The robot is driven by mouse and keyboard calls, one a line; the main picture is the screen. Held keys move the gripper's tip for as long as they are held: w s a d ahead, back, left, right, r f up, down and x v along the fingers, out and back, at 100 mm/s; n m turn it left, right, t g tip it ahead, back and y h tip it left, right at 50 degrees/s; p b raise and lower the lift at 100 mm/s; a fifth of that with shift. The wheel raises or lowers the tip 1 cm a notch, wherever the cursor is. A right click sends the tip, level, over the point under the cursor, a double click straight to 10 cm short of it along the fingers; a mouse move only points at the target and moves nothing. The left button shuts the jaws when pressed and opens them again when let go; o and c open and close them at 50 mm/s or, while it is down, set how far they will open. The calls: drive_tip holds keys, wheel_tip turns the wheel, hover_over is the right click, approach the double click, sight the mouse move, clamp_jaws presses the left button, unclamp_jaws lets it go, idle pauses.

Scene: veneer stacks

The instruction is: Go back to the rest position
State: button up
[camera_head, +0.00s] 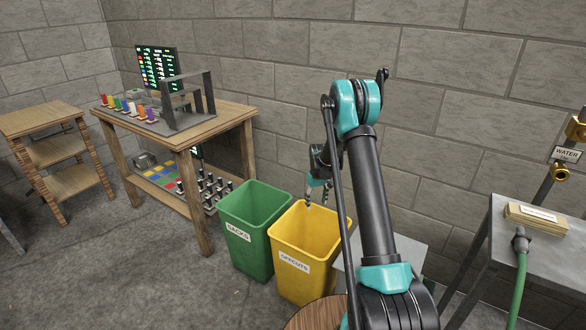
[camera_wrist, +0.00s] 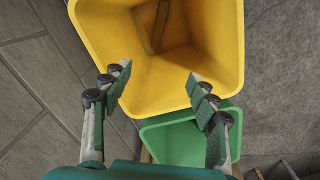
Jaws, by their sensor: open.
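My gripper (camera_wrist: 160,92) is open and empty in the wrist view, with its two fingers spread wide. It hangs over the near rim of the yellow bin (camera_wrist: 190,84), pointing down. In the head view, my gripper (camera_head: 319,190) shows small above the yellow bin (camera_head: 296,282), partly hidden behind my arm. The bin carries a label reading OFFCUTS, and the inside that shows in the wrist view holds a thin brown piece in its upper part. My arm is raised and bent, reaching out over the bin.
A green bin (camera_head: 243,247) labelled SACKS stands left of the yellow one. A wooden bench (camera_head: 228,112) with coloured pieces and a screen stands behind it. A wooden shelf stand (camera_head: 60,150) is at left. A metal table (camera_head: 545,225) with a green hose is at right. Floor at lower left is clear.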

drive_tip(key=s+d+r+m+t, duration=0.2)
drive_tip(key=s+d+r, duration=0.1)
drive_tip(key=s+r, duration=1.45)
drive_tip(key=s+m+t, duration=0.2)
drive_tip(key=s, duration=2.1)
drive_tip(key=shift+s+d+m, duration=0.25)
drive_tip(key=shift+d+m, duration=0.15)
drive_tip(key=shift+r, duration=0.1)
